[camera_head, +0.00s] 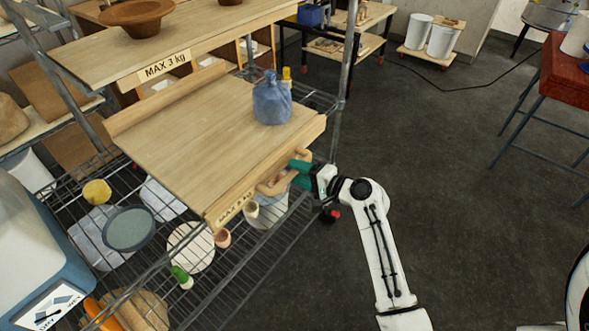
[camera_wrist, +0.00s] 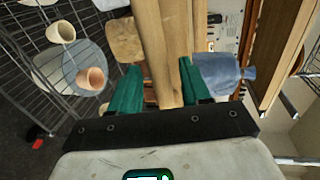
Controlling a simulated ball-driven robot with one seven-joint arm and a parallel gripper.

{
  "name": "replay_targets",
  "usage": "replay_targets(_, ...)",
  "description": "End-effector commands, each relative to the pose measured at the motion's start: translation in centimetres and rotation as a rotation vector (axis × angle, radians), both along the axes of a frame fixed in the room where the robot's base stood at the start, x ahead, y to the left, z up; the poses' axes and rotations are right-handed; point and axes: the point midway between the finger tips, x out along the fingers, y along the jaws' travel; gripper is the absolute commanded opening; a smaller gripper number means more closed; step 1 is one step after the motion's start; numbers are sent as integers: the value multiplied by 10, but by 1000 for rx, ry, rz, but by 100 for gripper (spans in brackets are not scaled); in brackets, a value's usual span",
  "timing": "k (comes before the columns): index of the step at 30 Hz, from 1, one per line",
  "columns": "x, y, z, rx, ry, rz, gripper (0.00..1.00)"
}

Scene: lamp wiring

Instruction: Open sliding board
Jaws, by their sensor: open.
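The sliding board (camera_head: 190,130) is a pale wooden board that extends out from the rack under a fixed upper shelf. A wooden handle (camera_head: 275,187) sits on its front edge, next to a "MAX" label partly hidden. My gripper (camera_head: 303,172) has green fingers and is at the right end of the handle. In the wrist view my gripper (camera_wrist: 160,82) is open, with the front of the sliding board (camera_wrist: 165,30) showing between its fingers. I cannot tell whether the fingers touch the wood.
The upper shelf (camera_head: 165,45) with a "MAX 3 kg" label holds a brown bowl (camera_head: 137,16). A wire shelf (camera_head: 215,265) below carries plates, cups and a green-capped bottle. A metal rack post (camera_head: 343,75) stands just beyond the board. The dark floor (camera_head: 440,170) to the right is clear.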

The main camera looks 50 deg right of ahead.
Motion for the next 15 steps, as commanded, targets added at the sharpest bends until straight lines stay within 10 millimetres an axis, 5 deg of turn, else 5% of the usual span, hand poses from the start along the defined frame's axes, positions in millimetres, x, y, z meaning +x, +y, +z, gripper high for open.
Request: replay_targets(15, 18, 1, -4, -1, 1, 0, 47)
